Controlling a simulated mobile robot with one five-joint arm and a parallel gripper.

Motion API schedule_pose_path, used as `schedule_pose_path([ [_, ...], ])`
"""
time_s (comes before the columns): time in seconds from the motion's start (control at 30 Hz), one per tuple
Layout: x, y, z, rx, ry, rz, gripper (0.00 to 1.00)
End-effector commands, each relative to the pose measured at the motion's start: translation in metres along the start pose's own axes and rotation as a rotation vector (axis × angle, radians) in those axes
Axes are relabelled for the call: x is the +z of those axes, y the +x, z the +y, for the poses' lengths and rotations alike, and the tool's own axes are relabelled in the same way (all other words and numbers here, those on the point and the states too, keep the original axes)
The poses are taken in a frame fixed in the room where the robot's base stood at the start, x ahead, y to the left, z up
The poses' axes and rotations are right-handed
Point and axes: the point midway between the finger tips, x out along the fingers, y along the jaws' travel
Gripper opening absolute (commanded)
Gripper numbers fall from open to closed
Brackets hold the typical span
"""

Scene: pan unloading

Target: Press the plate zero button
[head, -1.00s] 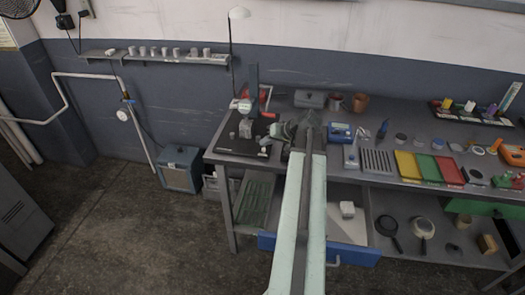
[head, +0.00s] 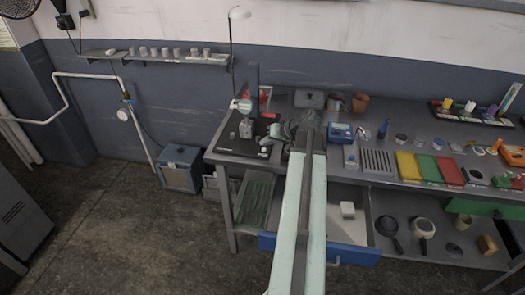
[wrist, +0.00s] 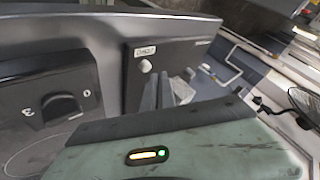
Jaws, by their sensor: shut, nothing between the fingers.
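In the wrist view, a small round pale button (wrist: 145,66) sits on a dark upright panel (wrist: 185,57), just below a small white label (wrist: 145,51). My gripper (wrist: 166,82) is shut and empty. Its fingertips are just right of and below the button in the picture; I cannot tell whether they touch the panel. In the head view, a black plate device (head: 232,143) stands at the bench's left end with a grey block (head: 246,128) on it. My gripper (head: 280,131) is at the plate's right side; the button is not discernible there.
A black knob housing (wrist: 67,103) is left of the panel in the wrist view. In the head view, a blue instrument (head: 340,132) stands right of my arm on the bench (head: 300,103). A blue-fronted drawer (head: 350,255) is open below. Coloured trays lie further right.

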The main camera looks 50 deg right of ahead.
Motion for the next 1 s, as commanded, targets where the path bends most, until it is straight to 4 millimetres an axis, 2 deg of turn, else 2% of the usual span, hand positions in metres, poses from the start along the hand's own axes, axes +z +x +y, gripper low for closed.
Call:
schedule_pose_path([
  [1.0,0.0038,0.0081,0.0044,0.000,0.000,0.000,0.00],
])
